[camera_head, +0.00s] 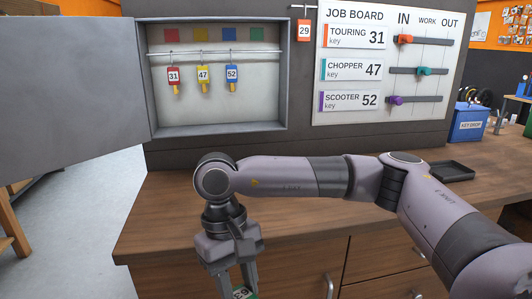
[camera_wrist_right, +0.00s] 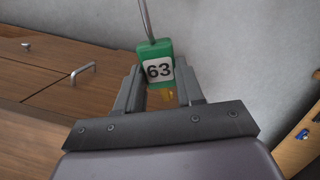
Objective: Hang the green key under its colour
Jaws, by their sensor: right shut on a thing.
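The green key (camera_wrist_right: 160,50), tagged 63, is held between the fingers of my right gripper (camera_wrist_right: 159,88) in the right wrist view. A hook or ring wire rises from the tag's top, and a gold key part shows below it. In the head view my right gripper (camera_head: 240,280) hangs down in front of the bench, with the green tag (camera_head: 243,293) at the bottom edge. The open key cabinet (camera_head: 220,125) has red, yellow, blue and green (camera_head: 257,34) squares above a rail (camera_head: 215,54). Red 31, yellow 47 and blue 52 keys hang there; the rail below green is empty. My left gripper is out of view.
The cabinet's grey door (camera_head: 70,95) stands open at left. A black tray (camera_head: 452,171) and a blue key drop box (camera_head: 468,122) are on the wooden bench (camera_head: 160,215).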

